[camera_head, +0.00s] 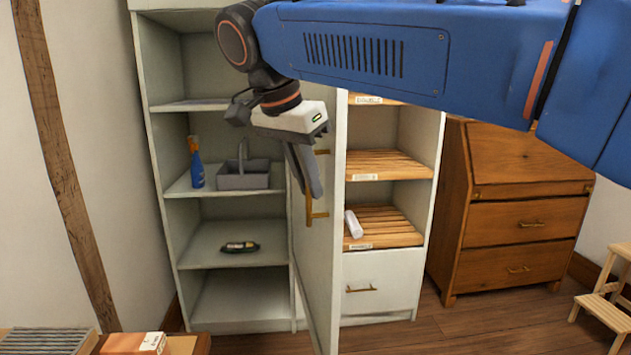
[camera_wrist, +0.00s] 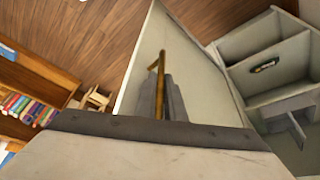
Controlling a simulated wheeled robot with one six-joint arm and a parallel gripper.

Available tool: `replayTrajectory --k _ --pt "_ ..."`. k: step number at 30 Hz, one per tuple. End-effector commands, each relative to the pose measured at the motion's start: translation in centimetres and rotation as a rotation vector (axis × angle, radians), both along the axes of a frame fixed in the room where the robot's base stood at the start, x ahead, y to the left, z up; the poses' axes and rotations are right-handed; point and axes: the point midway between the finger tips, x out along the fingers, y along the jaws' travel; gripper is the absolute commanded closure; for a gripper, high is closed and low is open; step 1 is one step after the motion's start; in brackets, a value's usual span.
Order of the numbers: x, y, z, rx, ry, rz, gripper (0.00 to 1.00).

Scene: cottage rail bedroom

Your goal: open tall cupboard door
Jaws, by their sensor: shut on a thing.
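The tall cupboard (camera_head: 165,150) is pale grey-green, and its left section stands open with its shelves showing. Its door (camera_head: 323,265) is swung well out toward me, seen nearly edge-on in the head view, and its face also shows in the wrist view (camera_wrist: 205,75). A brass bar handle (camera_head: 310,210) runs upright on the door. My gripper (camera_head: 312,185) is at the door, and in the wrist view its fingers (camera_wrist: 168,98) are shut around the handle (camera_wrist: 159,75). My arm hides the cupboard's upper part in the head view.
Cupboard shelves hold a blue spray bottle (camera_head: 196,165), a grey caddy (camera_head: 243,173) and a dark bottle (camera_head: 240,247). Slatted shelves with a white roll (camera_head: 353,224) stand right of the door. A wooden bureau (camera_head: 520,210) and step stool (camera_head: 607,300) stand further right. A box (camera_head: 135,343) is front left.

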Motion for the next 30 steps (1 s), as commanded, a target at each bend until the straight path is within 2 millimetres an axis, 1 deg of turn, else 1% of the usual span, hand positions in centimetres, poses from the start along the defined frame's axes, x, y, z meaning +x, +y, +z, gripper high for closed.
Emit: replayTrajectory --k 8,9,11,20,23,26,30 --pt "-0.1 0.0 0.0 -0.001 0.003 0.001 1.0" --pt "-0.1 0.0 0.0 -0.001 0.003 0.001 0.86" --pt "-0.1 0.0 0.0 0.0 0.003 0.001 0.72" --pt "0.0 0.0 0.0 0.0 0.001 0.001 0.72" --pt "-0.1 0.2 0.5 0.001 0.0 0.001 0.72" --pt "-0.4 0.5 1.4 0.001 -0.001 0.003 0.72" --pt "-1.1 1.2 3.7 0.001 -0.001 0.003 0.72"
